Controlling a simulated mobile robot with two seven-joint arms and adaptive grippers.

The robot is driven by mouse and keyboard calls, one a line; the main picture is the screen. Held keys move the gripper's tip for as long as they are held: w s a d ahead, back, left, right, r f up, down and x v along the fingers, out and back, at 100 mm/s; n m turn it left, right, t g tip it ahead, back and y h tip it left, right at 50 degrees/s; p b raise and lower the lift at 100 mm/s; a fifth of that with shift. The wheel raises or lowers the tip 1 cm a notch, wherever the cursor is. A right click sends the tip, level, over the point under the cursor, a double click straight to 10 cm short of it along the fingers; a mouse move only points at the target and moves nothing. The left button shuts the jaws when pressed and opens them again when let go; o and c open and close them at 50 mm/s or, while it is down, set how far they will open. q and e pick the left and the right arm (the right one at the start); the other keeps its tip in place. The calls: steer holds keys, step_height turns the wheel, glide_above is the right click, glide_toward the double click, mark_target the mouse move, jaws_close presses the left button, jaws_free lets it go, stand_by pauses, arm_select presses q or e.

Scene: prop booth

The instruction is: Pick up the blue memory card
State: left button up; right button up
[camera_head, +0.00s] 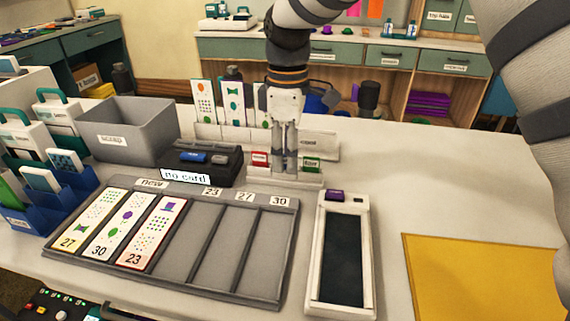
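A small blue piece (193,156), which looks like the blue memory card, lies on a black box-like device (222,172) left of centre. A floating label reading "no card" (185,177) shows at the device's front. My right gripper (285,170) points straight down to the right of the black device, apart from it. Its fingers look close together, with nothing visible between them. They are between a red block (260,158) and a green block (311,164), in front of a white stand. My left gripper is not in view.
A grey bin (125,118) stands behind left of the device. In front is a slotted grey tray (212,245) with several printed cards. A white-framed dark panel (342,260) with a purple piece (334,195) lies right of it, beside a yellow mat (480,275).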

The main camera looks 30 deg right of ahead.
steer(key=shift+f, duration=0.3)
jaws_close()
steer(key=shift+r, duration=0.15)
steer(key=shift+w+r, duration=0.1)
steer(key=shift+r, duration=0.2)
steer(key=r, duration=0.3)
steer(key=shift+s+a+r, duration=0.2)
steer(key=shift+s+r, duration=0.15)
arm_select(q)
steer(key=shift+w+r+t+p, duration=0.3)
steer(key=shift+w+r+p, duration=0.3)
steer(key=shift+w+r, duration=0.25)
arm_select(e)
steer(key=s+a+r, duration=0.8)
steer(key=s, duration=0.2)
steer(key=shift+s+r, duration=0.2)
steer(key=shift+s, duration=0.1)
